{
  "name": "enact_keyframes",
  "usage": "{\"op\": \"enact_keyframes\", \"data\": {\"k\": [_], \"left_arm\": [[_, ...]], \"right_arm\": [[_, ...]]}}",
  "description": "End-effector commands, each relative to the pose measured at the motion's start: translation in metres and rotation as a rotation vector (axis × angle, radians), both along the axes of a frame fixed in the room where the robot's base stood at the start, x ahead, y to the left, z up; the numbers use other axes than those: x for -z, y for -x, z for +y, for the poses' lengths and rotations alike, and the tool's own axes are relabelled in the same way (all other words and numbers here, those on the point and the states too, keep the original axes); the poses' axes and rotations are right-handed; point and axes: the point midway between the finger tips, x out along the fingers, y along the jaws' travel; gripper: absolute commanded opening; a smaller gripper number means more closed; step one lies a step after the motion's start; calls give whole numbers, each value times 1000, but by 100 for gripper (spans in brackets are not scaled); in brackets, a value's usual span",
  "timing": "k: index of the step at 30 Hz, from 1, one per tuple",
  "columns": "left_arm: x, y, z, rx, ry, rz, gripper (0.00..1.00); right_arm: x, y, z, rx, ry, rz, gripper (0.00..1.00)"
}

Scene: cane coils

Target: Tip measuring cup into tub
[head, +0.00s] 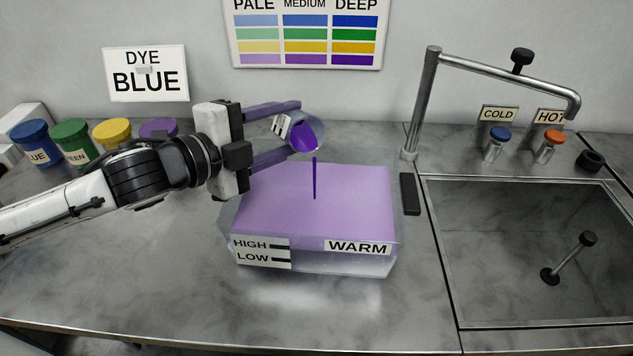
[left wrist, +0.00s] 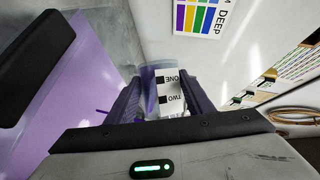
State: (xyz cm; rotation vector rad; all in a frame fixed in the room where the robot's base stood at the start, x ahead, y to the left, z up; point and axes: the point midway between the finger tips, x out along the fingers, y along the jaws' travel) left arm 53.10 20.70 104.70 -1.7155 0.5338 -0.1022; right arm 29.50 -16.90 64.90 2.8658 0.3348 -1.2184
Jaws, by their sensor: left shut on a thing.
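My left gripper (head: 290,130) is shut on the measuring cup (head: 305,134), a small clear cup with a white label. In the head view the cup is tilted toward the right, above the tub. A thin purple stream (head: 315,178) falls from its mouth into the tub. The clear tub (head: 310,262) stands on the counter, filled with light purple liquid, with HIGH, LOW and WARM labels. In the left wrist view the cup (left wrist: 171,95) sits between the purple fingers, its label reading ONE and TWO. My right gripper is not in view.
Blue (head: 37,143), green (head: 75,142), yellow (head: 113,132) and purple-lidded (head: 159,128) jars stand at the back left. A sign (head: 145,75) reads DYE BLUE. A sink (head: 530,300) with a faucet (head: 425,100) is on the right. The front counter is clear.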

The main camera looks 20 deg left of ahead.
Motion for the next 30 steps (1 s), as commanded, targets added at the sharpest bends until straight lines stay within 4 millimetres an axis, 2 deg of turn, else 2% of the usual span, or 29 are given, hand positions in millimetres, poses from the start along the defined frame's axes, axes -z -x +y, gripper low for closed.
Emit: {"op": "enact_keyframes", "data": {"k": [30], "left_arm": [[6, 8, -8, 0, -80, -79, 20]], "right_arm": [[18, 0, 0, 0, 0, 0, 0]]}}
